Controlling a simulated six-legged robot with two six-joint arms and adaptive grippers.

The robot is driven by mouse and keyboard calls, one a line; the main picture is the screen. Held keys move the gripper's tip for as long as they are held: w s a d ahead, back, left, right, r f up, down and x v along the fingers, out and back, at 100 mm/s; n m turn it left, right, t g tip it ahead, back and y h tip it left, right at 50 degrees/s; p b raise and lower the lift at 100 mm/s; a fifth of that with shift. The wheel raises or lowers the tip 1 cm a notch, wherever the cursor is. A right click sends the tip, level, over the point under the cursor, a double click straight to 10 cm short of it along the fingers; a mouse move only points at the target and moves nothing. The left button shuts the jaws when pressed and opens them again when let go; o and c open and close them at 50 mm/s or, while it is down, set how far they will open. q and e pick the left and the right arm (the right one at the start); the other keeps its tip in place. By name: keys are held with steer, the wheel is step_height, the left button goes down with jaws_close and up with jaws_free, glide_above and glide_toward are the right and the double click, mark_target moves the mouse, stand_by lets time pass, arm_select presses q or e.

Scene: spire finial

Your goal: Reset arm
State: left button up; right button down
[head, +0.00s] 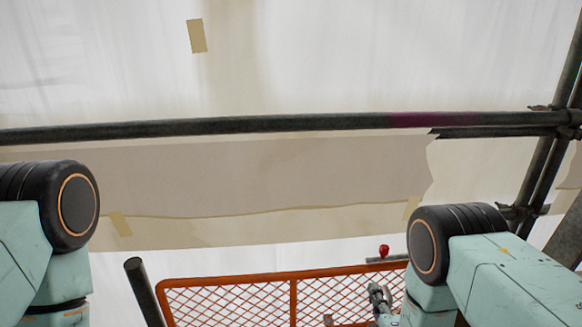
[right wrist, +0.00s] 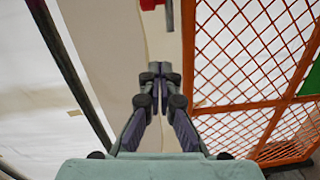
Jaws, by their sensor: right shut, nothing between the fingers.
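My right gripper (head: 378,297) shows low in the head view, beside my right arm and in front of the orange mesh. In the right wrist view my right gripper (right wrist: 160,78) is shut, its fingertips together with nothing between them. It points toward a pale sheet and the left edge of the orange mesh panel. My right arm comes in from the right of the head view. My left arm's joint shows at the left edge, but my left gripper is out of view.
An orange mesh panel (head: 260,297) stands at the bottom middle, with a red knob (head: 384,250) above its right part. A dark scaffold pipe (head: 250,125) crosses in front of pale sheeting (head: 110,60). More pipes (head: 545,165) stand at the right. A dark post (head: 143,290) leans at lower left.

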steer(key=s+f+m+g, duration=0.6)
steer(key=s+f, duration=0.1)
steer(key=s, duration=0.3)
steer(key=s+f+m+g, duration=0.6)
steer(key=s, duration=0.5)
steer(key=s+r+m+g, duration=0.2)
steer(key=s, duration=0.6)
steer(key=s+a+r+m+g+y, duration=0.1)
steer(key=s+r+m+g, duration=0.1)
steer(key=s, duration=0.5)
steer(key=shift+s+r+g, duration=0.4)
steer(key=shift+r+g, duration=0.2)
steer(key=shift+g, duration=0.2)
steer(key=shift+w+a, duration=0.15)
steer(key=shift+w, duration=0.05)
